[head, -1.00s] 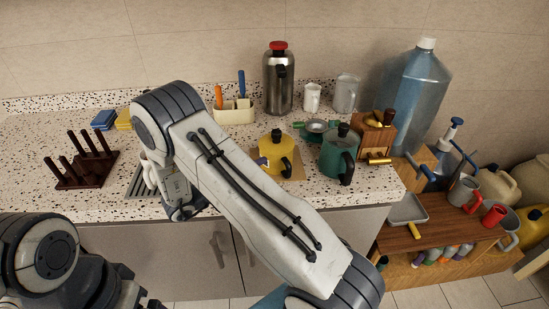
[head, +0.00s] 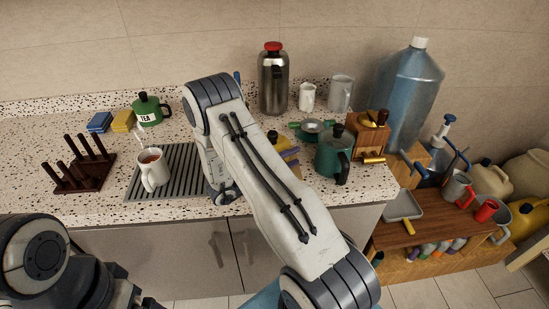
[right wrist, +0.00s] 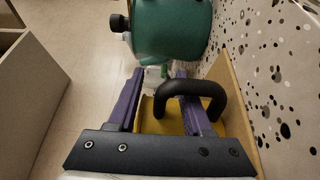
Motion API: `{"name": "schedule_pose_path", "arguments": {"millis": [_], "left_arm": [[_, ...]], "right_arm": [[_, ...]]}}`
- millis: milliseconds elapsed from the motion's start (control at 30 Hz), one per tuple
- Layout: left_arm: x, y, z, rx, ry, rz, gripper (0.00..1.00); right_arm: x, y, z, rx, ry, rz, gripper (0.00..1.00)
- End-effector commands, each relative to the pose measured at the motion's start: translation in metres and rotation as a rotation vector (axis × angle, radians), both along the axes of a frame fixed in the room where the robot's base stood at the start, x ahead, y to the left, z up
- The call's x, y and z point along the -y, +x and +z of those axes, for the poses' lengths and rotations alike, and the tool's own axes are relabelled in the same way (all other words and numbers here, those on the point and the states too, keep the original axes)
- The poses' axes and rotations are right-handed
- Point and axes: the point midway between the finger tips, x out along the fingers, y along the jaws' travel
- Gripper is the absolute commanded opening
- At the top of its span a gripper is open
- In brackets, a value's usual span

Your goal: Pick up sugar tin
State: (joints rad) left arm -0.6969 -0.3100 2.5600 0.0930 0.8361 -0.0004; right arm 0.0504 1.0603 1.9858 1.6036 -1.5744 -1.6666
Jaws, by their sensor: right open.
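The sugar tin is most likely the yellow tin (head: 273,137) with a dark lid, on the counter behind my right forearm. Most of it is hidden in the head view, and no label can be read. In the right wrist view its black handle (right wrist: 188,88) arches over the yellow body (right wrist: 158,122). My right gripper (right wrist: 160,75) is open, its purple fingers reaching around the handle area, the right finger close beside it. Contact cannot be told. Purple finger parts also show beside the tin in the head view.
A teal pot (head: 334,152) stands close right of the tin, and also beyond my fingertips in the wrist view (right wrist: 172,28). A mug (head: 152,172) sits on the drain grid (head: 185,170).

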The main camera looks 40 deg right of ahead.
Motion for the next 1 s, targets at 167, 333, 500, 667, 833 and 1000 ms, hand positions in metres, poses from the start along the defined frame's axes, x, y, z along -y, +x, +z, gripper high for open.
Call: {"name": "schedule_pose_path", "arguments": {"millis": [167, 333, 500, 667, 833, 1000], "left_arm": [[0.0000, -0.0001, -0.0003, 0.000, 0.000, 0.000, 1.00], [0.0000, 0.0000, -0.0003, 0.000, 0.000, 0.000, 1.00], [0.0000, -0.0001, -0.0003, 0.000, 0.000, 0.000, 1.00], [0.0000, 0.0000, -0.0003, 0.000, 0.000, 0.000, 1.00], [0.0000, 0.0000, -0.0003, 0.000, 0.000, 0.000, 1.00], [0.0000, 0.0000, -0.0003, 0.000, 0.000, 0.000, 1.00]], "right_arm": [[0.0001, 0.0004, -0.0005, 0.000, 0.000, 0.001, 0.50], [-0.0004, 0.0005, -0.0004, 0.000, 0.001, 0.001, 0.00], [-0.0006, 0.0008, -0.0004, 0.001, 0.001, 0.002, 0.00], [-0.0008, 0.0009, -0.0005, 0.001, 0.001, 0.002, 0.00], [-0.0009, 0.0009, -0.0006, 0.000, 0.001, 0.002, 0.00], [-0.0009, 0.0009, -0.0007, 0.000, 0.001, 0.002, 0.00]]}}
